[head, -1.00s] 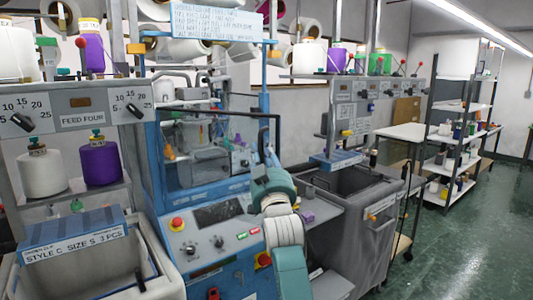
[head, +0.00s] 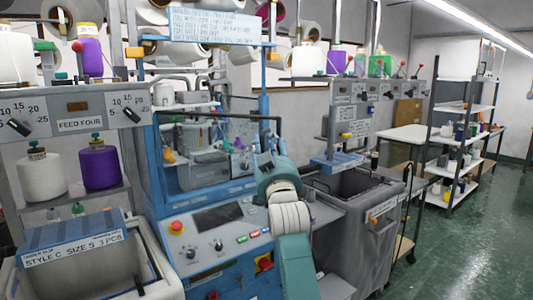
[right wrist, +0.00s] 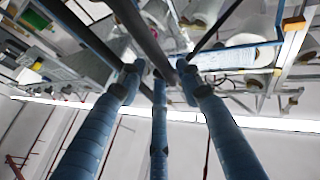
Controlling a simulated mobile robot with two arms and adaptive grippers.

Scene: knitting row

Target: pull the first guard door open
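The first guard door (head: 205,150) is a clear panel on the front of the blue knitting machine. It looks closed, though its edges are hard to make out. In the right wrist view, the gripper (right wrist: 160,75) has three blue fingers spread apart. A dark bar (right wrist: 140,35) crosses at their tips; I cannot tell whether they touch it. My left gripper is out of view.
The control panel (head: 215,240) with red and coloured buttons lies below the door. A grey bin (head: 345,230) stands at its right, and another bin (head: 140,262) at the left. A shelf rack (head: 465,130) is farther back. The green floor at right is clear.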

